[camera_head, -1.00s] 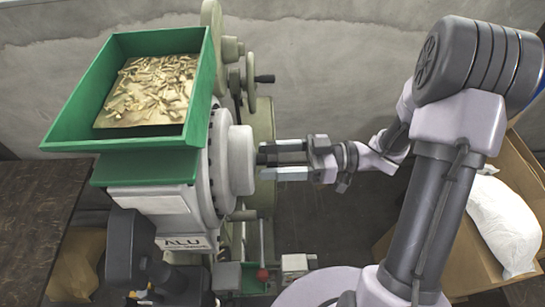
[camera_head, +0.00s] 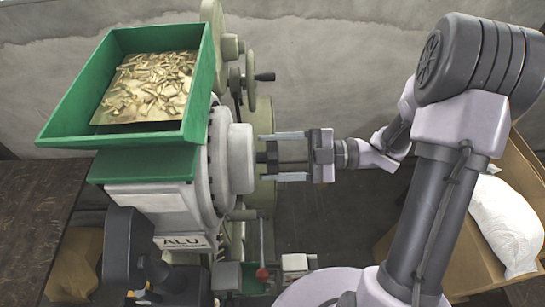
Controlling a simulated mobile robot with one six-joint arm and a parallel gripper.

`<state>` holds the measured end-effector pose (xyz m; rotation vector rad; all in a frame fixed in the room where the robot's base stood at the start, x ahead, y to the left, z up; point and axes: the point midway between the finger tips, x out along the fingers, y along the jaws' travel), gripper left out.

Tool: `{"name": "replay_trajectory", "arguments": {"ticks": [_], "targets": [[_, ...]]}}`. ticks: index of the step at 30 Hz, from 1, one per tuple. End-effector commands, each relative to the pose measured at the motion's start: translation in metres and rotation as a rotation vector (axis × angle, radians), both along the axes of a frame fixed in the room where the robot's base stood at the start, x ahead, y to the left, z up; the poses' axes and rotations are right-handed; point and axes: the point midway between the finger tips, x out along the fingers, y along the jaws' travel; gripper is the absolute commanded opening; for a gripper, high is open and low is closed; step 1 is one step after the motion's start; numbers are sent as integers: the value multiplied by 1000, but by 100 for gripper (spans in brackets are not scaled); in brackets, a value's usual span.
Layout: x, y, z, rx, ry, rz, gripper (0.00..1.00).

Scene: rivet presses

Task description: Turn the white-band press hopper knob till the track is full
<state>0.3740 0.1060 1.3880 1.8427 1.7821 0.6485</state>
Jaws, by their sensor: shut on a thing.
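The press has a green hopper (camera_head: 70,118) holding many small brass-coloured rivets. Below it is a pale housing with a light round drum (camera_head: 240,158) facing right. A sign reading "ALU" (camera_head: 183,242) is on the front of the housing. I cannot make out the track or how full it is.
A dark table (camera_head: 35,220) stands at the left. A green machine with a handwheel (camera_head: 250,82) is behind the drum. A cardboard box (camera_head: 525,180) with a white sack (camera_head: 503,225) stands at the right.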

Motion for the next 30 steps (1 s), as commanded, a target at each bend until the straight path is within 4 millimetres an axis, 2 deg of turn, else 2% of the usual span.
{"name": "replay_trajectory", "arguments": {"ticks": [30], "targets": [[1,0,-2,-33,-962,0,23]]}}
